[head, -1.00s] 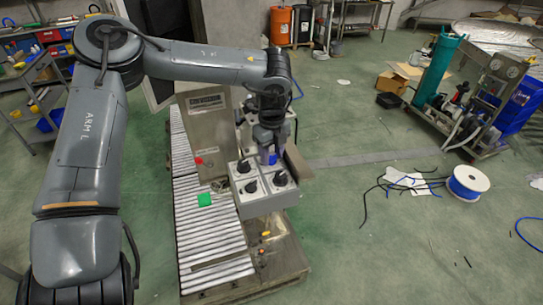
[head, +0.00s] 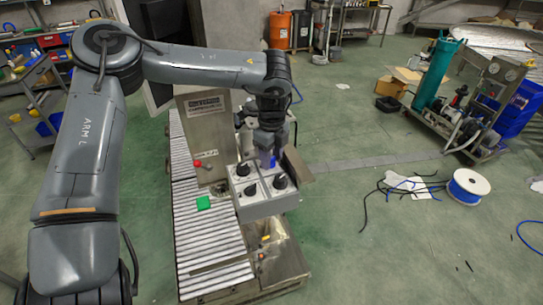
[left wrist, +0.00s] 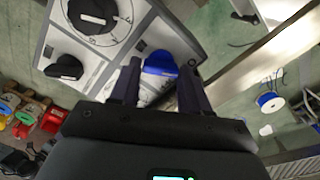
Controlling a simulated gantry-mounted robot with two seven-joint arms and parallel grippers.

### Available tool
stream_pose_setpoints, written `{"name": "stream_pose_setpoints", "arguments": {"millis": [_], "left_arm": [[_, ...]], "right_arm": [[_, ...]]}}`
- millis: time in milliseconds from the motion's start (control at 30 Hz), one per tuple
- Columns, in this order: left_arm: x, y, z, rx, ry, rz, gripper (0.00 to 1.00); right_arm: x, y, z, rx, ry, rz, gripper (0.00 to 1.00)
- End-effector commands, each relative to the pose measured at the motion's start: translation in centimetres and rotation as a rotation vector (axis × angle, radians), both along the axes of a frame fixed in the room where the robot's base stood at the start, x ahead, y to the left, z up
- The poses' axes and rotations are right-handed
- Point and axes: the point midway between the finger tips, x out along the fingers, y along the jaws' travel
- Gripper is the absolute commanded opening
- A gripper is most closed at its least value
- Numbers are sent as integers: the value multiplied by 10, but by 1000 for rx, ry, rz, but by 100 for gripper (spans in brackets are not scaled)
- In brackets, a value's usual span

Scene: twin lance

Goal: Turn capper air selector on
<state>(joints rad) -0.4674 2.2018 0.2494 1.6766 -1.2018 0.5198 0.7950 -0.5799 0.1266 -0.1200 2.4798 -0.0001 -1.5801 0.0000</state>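A grey control box (head: 268,207) with black rotary knobs stands beside the roller conveyor in the head view. A blue selector knob (head: 271,161) sits at its far right corner, partly hidden by my left gripper. In the left wrist view the blue knob (left wrist: 160,63) lies between and just beyond the fingertips of my left gripper (left wrist: 160,76). The fingers are apart, one on each side of the knob, and I see gaps rather than a clear grip. Two black knobs (left wrist: 92,14) (left wrist: 64,67) with white labels are to the left. My right gripper is not in view.
A steel cabinet (head: 207,125) with a red button stands behind the conveyor (head: 208,240). A brownish plate (head: 298,166) projects just right of the gripper. Open green floor lies to the right, with a cable reel (head: 469,186).

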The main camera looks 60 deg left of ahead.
Motion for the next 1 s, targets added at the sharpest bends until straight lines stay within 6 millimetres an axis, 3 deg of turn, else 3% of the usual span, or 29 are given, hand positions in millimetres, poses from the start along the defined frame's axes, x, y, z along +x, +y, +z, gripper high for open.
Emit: {"name": "stream_pose_setpoints", "arguments": {"millis": [467, 1000], "left_arm": [[1, 0, 8, 2, -2, -2, 53], [0, 0, 91, 3, -1, 0, 53]], "right_arm": [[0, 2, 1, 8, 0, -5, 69], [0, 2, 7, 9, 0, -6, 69]]}}
